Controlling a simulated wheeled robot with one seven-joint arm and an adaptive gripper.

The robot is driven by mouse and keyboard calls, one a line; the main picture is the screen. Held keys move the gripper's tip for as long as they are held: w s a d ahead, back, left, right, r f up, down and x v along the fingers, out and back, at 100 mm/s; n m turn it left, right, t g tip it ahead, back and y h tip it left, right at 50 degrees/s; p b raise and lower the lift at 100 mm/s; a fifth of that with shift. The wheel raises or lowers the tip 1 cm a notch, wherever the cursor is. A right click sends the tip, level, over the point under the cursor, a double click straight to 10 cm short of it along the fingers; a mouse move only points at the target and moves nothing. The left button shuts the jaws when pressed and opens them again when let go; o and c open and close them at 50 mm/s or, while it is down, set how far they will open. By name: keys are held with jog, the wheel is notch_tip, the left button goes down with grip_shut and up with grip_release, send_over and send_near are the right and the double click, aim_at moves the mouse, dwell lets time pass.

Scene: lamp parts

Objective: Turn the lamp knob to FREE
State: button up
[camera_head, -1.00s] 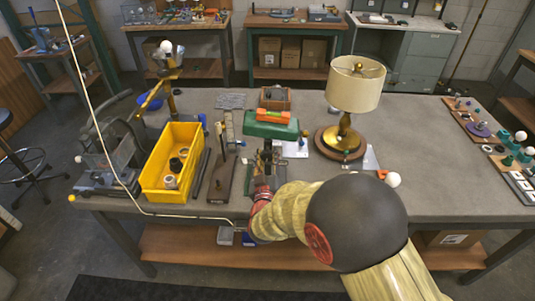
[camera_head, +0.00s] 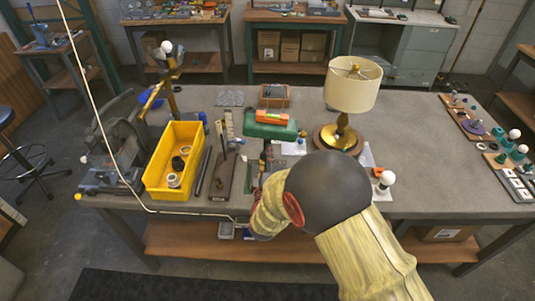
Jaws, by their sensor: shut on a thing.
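A brass table lamp (camera_head: 344,133) with a cream shade (camera_head: 353,84) stands upright at the right centre of the bench. A jointed brass stand with a white bulb (camera_head: 167,48) stands at the back left. I cannot make out a lamp knob or a FREE mark on either. My gripper (camera_head: 266,160) is small and partly covered by my arm, just in front of a green block (camera_head: 270,130). It is shut on a small part that I cannot identify. It is apart from the table lamp, to its left.
A yellow bin (camera_head: 150,180) with several round parts stands at the left of the bench (camera_head: 430,150). A dark board (camera_head: 222,178) lies beside it. An orange level (camera_head: 272,116) lies on the green block. Boards of small parts (camera_head: 510,175) lie at the right.

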jog(key=shift+n+p, duration=0.3)
jog(key=shift+n, duration=0.5)
jog(key=o, duration=1.1)
jog(key=shift+o, duration=0.4)
jog(key=s, duration=1.2)
jog(key=shift+a, duration=0.25)
